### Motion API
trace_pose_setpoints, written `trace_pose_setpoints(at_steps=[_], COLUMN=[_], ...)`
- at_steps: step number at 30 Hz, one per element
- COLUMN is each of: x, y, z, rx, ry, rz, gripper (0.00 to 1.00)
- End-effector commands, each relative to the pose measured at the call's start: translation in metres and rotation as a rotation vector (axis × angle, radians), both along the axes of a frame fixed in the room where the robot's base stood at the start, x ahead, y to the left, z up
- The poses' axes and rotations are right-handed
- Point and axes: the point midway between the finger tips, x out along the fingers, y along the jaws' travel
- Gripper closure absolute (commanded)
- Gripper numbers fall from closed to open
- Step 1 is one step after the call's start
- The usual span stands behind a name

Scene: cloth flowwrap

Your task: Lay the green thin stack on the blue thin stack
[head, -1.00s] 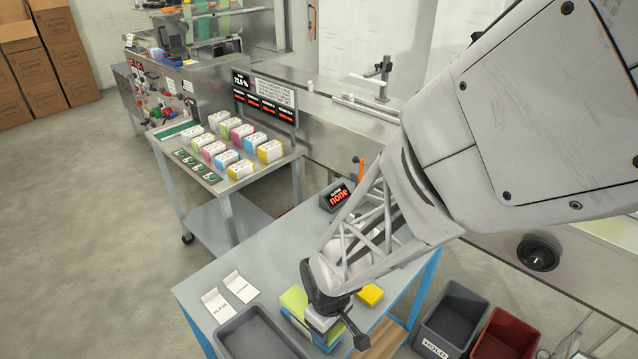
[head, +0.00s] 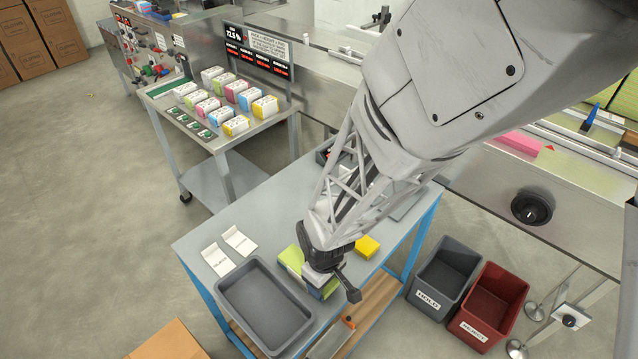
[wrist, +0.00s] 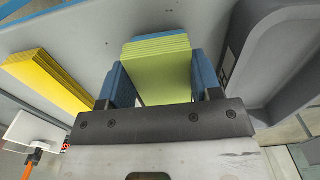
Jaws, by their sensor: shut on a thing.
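The green thin stack (wrist: 163,75) is between the two blue-padded fingers of my gripper (wrist: 162,88), which is shut on it in the wrist view. In the head view, green (head: 291,258) shows to the left of my gripper (head: 322,275), low over the grey table. A narrow blue-teal strip (wrist: 155,37) shows past the far end of the green stack. I cannot tell if it belongs to the blue thin stack. My gripper hides most of this spot in the head view, so contact between the stacks cannot be told.
A yellow stack (head: 367,246) lies right of my gripper. A dark grey tray (head: 226,292) and two white cards (head: 239,241) are on the left of the table. Grey (head: 420,287) and red (head: 515,300) bins stand right of it. A cart (head: 215,150) holds several coloured packs.

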Motion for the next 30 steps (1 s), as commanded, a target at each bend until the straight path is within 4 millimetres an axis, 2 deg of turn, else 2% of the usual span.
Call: trace_pose_setpoints(at_steps=[9, 10, 15, 25, 30], x=[0.0001, 0.0002, 0.0004, 0.0004, 0.001], y=[0.0, 0.0001, 0.0001, 0.0001, 0.0004], z=[-0.0018, -0.0016, -0.0012, 0.0001, 0.0075], rx=[0.001, 0.0, 0.0, 0.001, 0.001], ry=[-0.001, -0.001, -0.001, -0.002, -0.004], rz=[0.0, 0.0, 0.0, 0.0, 0.0], gripper=[0.64, 0.38, 0.16, 0.16, 0.16])
